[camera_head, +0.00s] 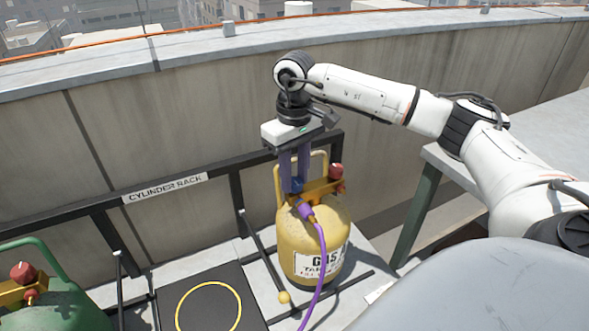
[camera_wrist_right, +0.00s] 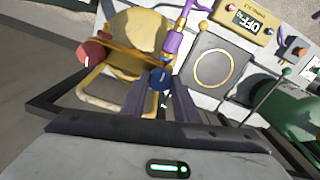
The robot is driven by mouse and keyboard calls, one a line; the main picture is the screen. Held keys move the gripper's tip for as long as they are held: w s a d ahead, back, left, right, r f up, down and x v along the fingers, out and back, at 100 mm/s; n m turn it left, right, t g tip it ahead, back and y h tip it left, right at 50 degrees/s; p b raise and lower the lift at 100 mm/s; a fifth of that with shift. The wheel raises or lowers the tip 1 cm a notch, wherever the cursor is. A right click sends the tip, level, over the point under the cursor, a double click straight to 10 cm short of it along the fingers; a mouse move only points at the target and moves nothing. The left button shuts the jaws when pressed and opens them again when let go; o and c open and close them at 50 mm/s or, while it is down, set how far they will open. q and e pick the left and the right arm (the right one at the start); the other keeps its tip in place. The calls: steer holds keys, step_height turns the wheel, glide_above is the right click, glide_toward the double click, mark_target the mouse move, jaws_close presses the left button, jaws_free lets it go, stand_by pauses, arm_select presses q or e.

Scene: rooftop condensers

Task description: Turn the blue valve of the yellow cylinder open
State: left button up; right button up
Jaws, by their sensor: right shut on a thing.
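The yellow cylinder (camera_head: 313,236) stands upright by the rack in the head view, and its top shows in the wrist view (camera_wrist_right: 142,30). Its blue valve (camera_head: 296,186) sits on the brass fitting, and it also shows in the wrist view (camera_wrist_right: 160,78). My right gripper (camera_head: 293,182) reaches down from above, its two purple fingers shut on the blue valve. The fingers partly hide the valve, so how far it is turned cannot be told. A red knob (camera_head: 337,172) is on the fitting's other end. My left gripper is not in view.
A purple hose (camera_head: 322,262) runs down from the fitting. The black cylinder rack (camera_head: 225,170) stands behind, before a concrete wall. A green cylinder (camera_head: 50,300) is at lower left.

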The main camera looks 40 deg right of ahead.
mark_target(294, 181)
stand_by(0.4)
steer(key=o, duration=1.1)
steer(key=shift+c, duration=0.2)
step_height(294, 181, up, 10)
steer(key=shift+r, duration=0.2)
